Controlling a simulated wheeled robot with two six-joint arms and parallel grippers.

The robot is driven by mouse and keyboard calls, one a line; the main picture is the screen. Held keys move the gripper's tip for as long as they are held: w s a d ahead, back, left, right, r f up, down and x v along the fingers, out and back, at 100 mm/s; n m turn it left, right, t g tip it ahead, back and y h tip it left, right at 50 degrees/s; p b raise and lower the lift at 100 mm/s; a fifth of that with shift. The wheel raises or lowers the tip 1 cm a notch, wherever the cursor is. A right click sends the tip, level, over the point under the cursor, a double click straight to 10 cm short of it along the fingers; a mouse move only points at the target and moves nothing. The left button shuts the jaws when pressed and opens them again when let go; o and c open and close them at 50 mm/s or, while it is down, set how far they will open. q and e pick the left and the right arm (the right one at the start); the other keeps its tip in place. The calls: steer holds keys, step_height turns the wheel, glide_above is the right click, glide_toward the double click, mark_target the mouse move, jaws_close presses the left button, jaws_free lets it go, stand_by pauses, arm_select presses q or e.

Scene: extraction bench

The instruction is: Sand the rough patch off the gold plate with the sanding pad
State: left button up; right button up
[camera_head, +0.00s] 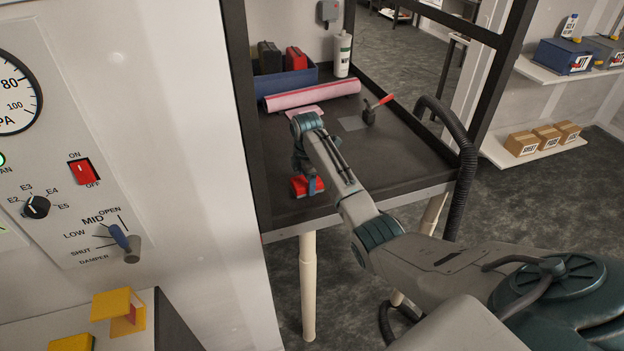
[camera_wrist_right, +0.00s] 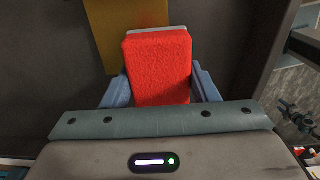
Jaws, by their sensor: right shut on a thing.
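The red sanding pad (camera_wrist_right: 158,68) is between the two blue fingers of my right gripper (camera_wrist_right: 160,88), which is shut on it. In the head view, the pad (camera_head: 303,187) is low over the front left of the dark bench, with my right gripper (camera_head: 312,184) at it. The gold plate (camera_wrist_right: 104,38) shows in the wrist view beyond and beside the pad, which covers part of it. I cannot tell whether the pad touches the plate. No rough patch is visible. The plate cannot be made out in the head view. My left gripper is not in view.
A pink roll (camera_head: 312,95), a blue bin (camera_head: 287,80), a white bottle (camera_head: 342,56) and a red-handled tool (camera_head: 376,107) are at the bench's back. Dark frame posts and a black hose (camera_head: 466,165) border it. The bench's right part is clear.

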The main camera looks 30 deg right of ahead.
steer(key=shift+a, duration=0.25)
steer(key=shift+d, duration=0.15)
steer(key=shift+s+d, duration=0.15)
steer(key=shift+d, duration=0.55)
steer(key=shift+s+d, duration=0.1)
steer(key=shift+d, duration=0.55)
steer(key=shift+w+a, duration=0.15)
steer(key=shift+a, duration=0.6)
steer(key=shift+w+a, duration=0.15)
steer(key=shift+a, duration=0.6)
steer(key=shift+s+d, duration=0.15)
steer(key=shift+d, duration=0.65)
steer(key=shift+s+d, duration=0.15)
steer(key=shift+d, duration=0.6)
steer(key=shift+r, duration=0.1)
steer(key=shift+r, duration=4.5)
steer(key=shift+f, duration=0.1)
